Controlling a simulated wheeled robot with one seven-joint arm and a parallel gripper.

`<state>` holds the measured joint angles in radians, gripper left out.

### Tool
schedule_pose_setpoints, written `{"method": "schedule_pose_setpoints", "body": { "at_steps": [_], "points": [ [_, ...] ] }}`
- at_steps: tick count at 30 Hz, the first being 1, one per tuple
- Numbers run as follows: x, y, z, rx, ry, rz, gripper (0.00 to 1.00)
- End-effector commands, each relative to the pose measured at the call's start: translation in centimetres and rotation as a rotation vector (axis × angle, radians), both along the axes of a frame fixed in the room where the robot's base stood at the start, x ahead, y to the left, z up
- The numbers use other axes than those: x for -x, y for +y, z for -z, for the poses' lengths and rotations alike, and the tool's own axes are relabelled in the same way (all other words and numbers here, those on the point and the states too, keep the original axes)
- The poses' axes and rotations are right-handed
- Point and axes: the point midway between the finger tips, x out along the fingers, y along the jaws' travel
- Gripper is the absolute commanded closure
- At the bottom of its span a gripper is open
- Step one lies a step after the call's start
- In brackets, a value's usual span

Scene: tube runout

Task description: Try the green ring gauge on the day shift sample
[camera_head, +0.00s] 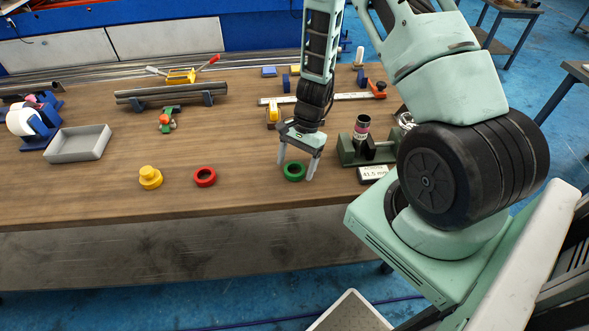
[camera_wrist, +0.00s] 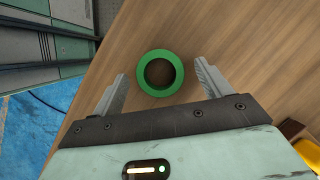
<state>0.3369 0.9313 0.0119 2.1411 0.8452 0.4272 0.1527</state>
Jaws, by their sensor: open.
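The green ring gauge (camera_head: 294,171) lies flat on the wooden bench near its front edge. My gripper (camera_head: 298,172) is open above it, with one finger to each side of the ring and nothing held. In the wrist view the green ring (camera_wrist: 160,73) shows between and slightly beyond the open fingertips (camera_wrist: 160,80), apart from both. A short dark tube with a pink band (camera_head: 362,128) stands upright on a green fixture at the right; I cannot tell whether it is the day shift sample.
A red ring (camera_head: 205,177) and a yellow stepped piece (camera_head: 150,177) lie to the left. The green fixture (camera_head: 348,151) and a small display reading 41.5 (camera_head: 373,173) stand close on the right. A grey tray (camera_head: 78,144) is far left. The bench between is clear.

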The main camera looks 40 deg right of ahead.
Motion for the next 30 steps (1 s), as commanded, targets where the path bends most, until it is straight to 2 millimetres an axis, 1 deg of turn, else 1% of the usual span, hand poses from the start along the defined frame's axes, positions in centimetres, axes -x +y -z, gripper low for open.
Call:
{"method": "schedule_pose_setpoints", "body": {
  "at_steps": [3, 8, 9, 11, 12, 14, 24, 28, 30],
  "points": [
    [0.1, 0.2, 0.4, -0.001, 0.0, 0.0, 0.23],
    [0.0, 0.2, 0.4, 0.0, -0.001, 0.0, 0.23],
    [0.0, 0.2, 0.4, 0.0, -0.001, 0.0, 0.28],
    [0.0, 0.2, 0.4, 0.0, 0.0, 0.0, 0.45],
    [0.0, 0.2, 0.4, 0.0, 0.0, 0.0, 0.56],
    [0.0, 0.2, 0.4, 0.0, 0.0, 0.0, 0.73],
    [0.0, 0.2, 0.2, 0.0, -0.001, -0.001, 0.73],
    [0.0, 0.1, -0.5, 0.001, -0.003, 0.0, 0.73],
    [0.0, 0.1, -1.3, 0.001, -0.003, 0.0, 0.73]
  ]
}}
